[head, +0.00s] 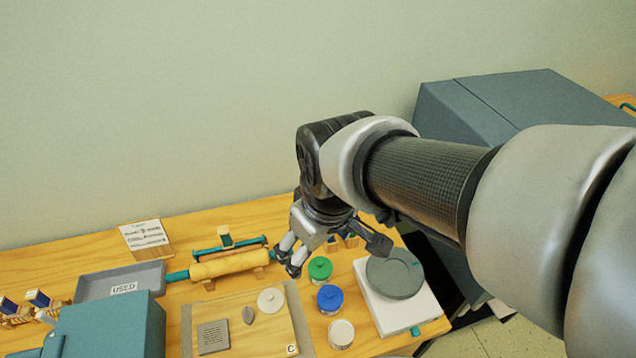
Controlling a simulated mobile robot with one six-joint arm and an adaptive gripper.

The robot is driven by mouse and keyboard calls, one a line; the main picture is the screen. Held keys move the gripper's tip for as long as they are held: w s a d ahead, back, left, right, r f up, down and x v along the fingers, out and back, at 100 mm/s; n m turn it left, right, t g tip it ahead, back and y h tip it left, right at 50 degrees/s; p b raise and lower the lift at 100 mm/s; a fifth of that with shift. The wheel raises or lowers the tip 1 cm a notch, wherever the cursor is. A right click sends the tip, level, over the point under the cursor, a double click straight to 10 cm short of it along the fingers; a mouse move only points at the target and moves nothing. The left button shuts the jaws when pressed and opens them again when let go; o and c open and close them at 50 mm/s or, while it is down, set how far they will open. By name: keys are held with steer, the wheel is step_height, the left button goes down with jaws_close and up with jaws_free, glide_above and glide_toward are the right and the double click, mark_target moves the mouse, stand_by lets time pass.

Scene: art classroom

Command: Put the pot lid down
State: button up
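A pale round disc with a small knob, which looks like a pot lid (270,300), lies flat on the wooden board (251,328). Three small pots stand in a row to its right: one with a green lid (320,268), one with a blue lid (330,297), and one with a white top (341,332) on which I see no knob. My gripper (292,267) is above the table, up and slightly right of the disc in the picture and left of the green lid. I see no lid in its fingers. The arm and hand partly hide the fingers, so their opening is unclear.
A grey slab (210,336) and a small grey oval piece (248,315) share the board. A rolling pin (230,263) and a grey tray marked USED (95,284) lie behind and left. A grey round plate (394,275) on a white base stands right. A teal box (110,330) fills the front left.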

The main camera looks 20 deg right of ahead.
steer(key=s+d+r+m+t, duration=0.1)
steer(key=s+d+r+m, duration=0.2)
steer(key=s, duration=0.6)
steer(key=shift+r+m+t, duration=0.2)
steer(key=shift+m+t, duration=0.1)
steer(key=shift+m, duration=0.5)
steer(key=shift+f+b, duration=0.7)
steer(key=shift+b, duration=0.05)
